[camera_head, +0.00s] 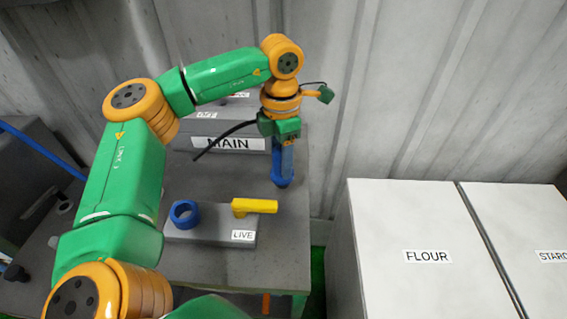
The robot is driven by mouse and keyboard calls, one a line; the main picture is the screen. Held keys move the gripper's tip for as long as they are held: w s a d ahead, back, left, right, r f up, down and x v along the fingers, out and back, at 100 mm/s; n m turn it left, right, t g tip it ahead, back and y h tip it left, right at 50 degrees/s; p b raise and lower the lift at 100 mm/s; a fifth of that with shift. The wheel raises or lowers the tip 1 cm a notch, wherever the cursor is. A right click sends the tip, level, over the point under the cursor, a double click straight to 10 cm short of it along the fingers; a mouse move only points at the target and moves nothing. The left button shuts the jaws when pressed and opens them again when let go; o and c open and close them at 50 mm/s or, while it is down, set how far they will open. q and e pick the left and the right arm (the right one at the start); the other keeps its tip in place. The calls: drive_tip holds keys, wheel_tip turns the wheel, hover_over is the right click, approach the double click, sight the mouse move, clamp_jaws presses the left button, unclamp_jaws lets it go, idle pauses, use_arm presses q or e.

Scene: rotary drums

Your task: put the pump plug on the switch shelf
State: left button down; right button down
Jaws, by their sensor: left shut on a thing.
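My left gripper (285,141) points down over the back right part of a grey shelf or table top (285,235). It is shut on a blue cylindrical plug (283,168) that hangs upright below it. A black cable (228,135) runs off to the left at the gripper's height and seems to belong to the plug. I cannot tell whether the plug's lower end touches the grey surface. The finger tips are partly hidden. My right gripper is out of view.
A grey box labelled LIVE (210,232) carries a blue ring socket (184,214) and a yellow lever (254,206). White FLOUR (425,230) and STARCH-like (520,220) bins stand at right. A corrugated wall is close behind.

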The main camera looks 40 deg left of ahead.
use_arm(q)
drive_tip(key=f, duration=0.1)
drive_tip(key=f+p, duration=0.1)
drive_tip(key=f, duration=0.1)
drive_tip(key=shift+w+a+f+p, duration=0.2)
drive_tip(key=shift+w+f+p, duration=0.05)
drive_tip(key=shift+f+p, duration=0.1)
drive_tip(key=shift+f+b, duration=0.3)
drive_tip(key=shift+f, duration=0.05)
drive_tip(key=shift+c, duration=1.5)
unclamp_jaws()
drive_tip(key=shift+r, duration=0.1)
drive_tip(key=shift+r, duration=0.1)
wheel_tip(320, 180, up, 12)
drive_tip(key=shift+r+b, duration=0.1)
drive_tip(key=shift+b, duration=0.45)
drive_tip(key=shift+d, duration=0.1)
